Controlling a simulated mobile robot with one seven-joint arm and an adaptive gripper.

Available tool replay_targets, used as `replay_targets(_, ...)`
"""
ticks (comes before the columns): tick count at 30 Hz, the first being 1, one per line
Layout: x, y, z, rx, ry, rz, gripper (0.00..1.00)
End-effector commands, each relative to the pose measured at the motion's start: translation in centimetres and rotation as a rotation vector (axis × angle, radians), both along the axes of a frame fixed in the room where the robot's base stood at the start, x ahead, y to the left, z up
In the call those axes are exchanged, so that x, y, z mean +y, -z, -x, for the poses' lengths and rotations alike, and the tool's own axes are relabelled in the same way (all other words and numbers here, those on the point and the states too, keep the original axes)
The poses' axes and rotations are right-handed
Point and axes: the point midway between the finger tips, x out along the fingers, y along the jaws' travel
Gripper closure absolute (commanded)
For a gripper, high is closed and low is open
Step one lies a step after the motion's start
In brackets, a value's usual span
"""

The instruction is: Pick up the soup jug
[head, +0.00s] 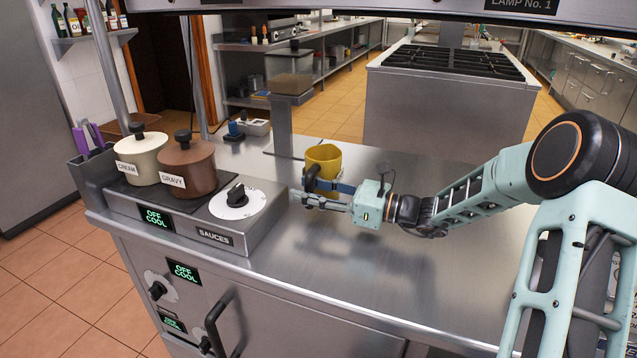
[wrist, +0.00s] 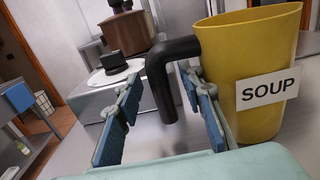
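The soup jug (head: 325,157) is yellow with a black handle and stands upright on the steel counter, behind my gripper in the head view. In the wrist view the soup jug (wrist: 245,60) fills the right side, with its white SOUP label facing me. Its black handle (wrist: 163,75) hooks downward on the left side. My gripper (head: 313,190) is open, with blue-padded fingers. In the wrist view my gripper (wrist: 161,78) has the handle between its fingers, nearer the right one; neither finger visibly clamps it.
A sauce warmer (head: 262,225) with a dial stands to the left, close to my fingertips. It carries a cream pot (head: 142,157) and a brown gravy pot (head: 188,168). A metal post (head: 283,130) rises behind the jug. The counter (head: 420,270) in front is clear.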

Motion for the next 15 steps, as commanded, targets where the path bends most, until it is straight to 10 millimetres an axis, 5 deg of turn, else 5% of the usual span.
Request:
replay_targets(5, 0.01, -0.03, -0.04, 0.000, 0.001, 0.000, 0.64)
replay_targets(15, -0.02, -0.03, -0.05, -0.001, 0.001, 0.000, 1.00)
